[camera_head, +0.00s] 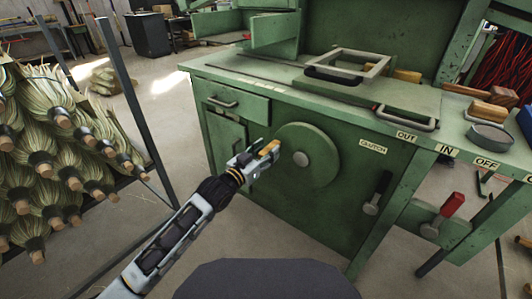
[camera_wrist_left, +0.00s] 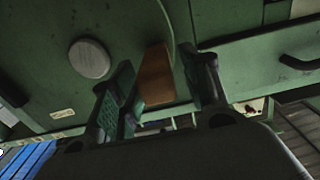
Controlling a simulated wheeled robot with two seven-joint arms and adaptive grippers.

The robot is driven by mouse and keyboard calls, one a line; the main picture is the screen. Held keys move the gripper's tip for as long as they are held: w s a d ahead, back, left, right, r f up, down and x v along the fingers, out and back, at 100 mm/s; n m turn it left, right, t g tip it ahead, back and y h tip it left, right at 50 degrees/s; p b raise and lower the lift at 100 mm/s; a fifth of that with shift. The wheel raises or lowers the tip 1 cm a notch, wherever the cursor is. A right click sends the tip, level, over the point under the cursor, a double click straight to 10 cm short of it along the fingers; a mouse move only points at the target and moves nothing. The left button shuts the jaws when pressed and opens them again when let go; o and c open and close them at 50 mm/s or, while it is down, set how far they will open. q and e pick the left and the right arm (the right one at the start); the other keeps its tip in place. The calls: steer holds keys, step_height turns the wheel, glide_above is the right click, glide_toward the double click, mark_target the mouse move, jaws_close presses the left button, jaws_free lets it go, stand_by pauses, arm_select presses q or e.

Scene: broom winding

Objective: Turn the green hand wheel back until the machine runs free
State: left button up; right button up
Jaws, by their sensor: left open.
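The green hand wheel (camera_head: 322,150) is a round disc with a pale hub on the front of the green machine (camera_head: 340,220). A wooden handle (camera_head: 270,148) sits at its left rim. My left gripper (camera_head: 262,156) is at that handle. In the left wrist view the open fingers (camera_wrist_left: 160,75) stand on either side of the brown handle (camera_wrist_left: 155,78), with gaps visible; contact cannot be told. The wheel's hub (camera_wrist_left: 89,59) shows left of the fingers there. My right gripper is not in view.
A drawer (camera_head: 232,102) is above and left of the wheel. A black-handled lever (camera_head: 377,193) and a red-handled lever (camera_head: 444,213) are to the right. Broom heads (camera_head: 60,150) fill a rack at the left. The floor before the machine is open.

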arm_select(q)
steer(key=shift+w, duration=0.1)
steer(key=shift+c, duration=0.7)
jaws_close()
steer(key=shift+r, duration=0.1)
